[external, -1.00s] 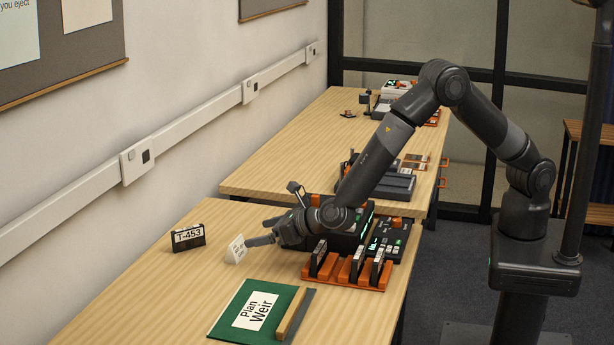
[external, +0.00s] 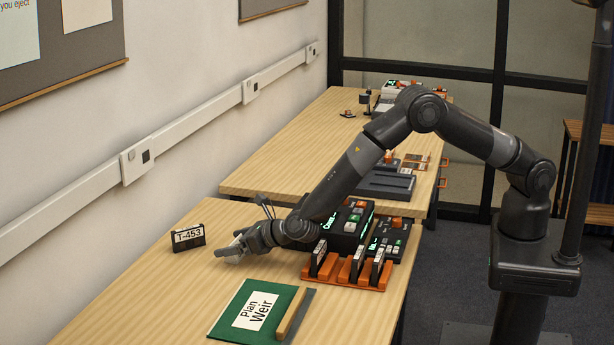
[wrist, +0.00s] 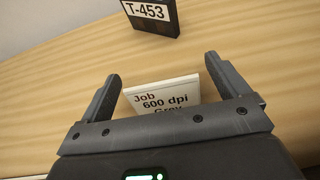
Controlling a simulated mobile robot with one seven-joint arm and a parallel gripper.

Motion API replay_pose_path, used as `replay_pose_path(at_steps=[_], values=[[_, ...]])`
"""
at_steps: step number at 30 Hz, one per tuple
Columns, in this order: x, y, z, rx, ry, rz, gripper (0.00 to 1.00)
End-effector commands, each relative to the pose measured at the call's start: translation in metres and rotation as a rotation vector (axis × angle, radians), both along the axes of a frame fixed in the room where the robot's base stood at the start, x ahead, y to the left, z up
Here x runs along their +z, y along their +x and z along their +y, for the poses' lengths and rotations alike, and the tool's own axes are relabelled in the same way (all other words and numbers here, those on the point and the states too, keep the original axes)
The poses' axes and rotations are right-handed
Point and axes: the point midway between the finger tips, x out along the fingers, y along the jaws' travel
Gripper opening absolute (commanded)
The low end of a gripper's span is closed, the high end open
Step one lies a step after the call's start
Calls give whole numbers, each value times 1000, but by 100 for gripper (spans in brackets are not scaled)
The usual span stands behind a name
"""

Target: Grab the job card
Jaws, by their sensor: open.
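The job card (wrist: 161,96) is a small white card with dark print reading "Job 600 dpi Grey" in the wrist view. It stands on the wooden table, between the two fingers of my gripper (wrist: 160,85). The fingers are open, with a gap showing on each side of the card. Its lower part is hidden by the gripper's body. In the external view my gripper (external: 232,250) is low over the near table, and the card is mostly hidden by it.
A black box labelled T-453 (external: 188,237) stands beyond the gripper, also in the wrist view (wrist: 150,16). A green "Plan Weir" folder (external: 238,325) lies nearer. An orange rack (external: 345,278) and dark consoles (external: 347,230) stand to the right. Bare table (external: 150,290) lies to the left.

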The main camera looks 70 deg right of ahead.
Motion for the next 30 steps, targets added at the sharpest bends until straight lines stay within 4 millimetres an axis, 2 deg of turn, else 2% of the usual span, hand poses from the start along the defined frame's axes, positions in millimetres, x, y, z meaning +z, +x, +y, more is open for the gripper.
replay_pose_path(at_steps=[4, 21, 30], values=[[0, 0, 0, 0, 0, 0, 91], [1, 0, 0, 0, 0, -1, 45], [4, 0, 0, 0, 1, -1, 45]])
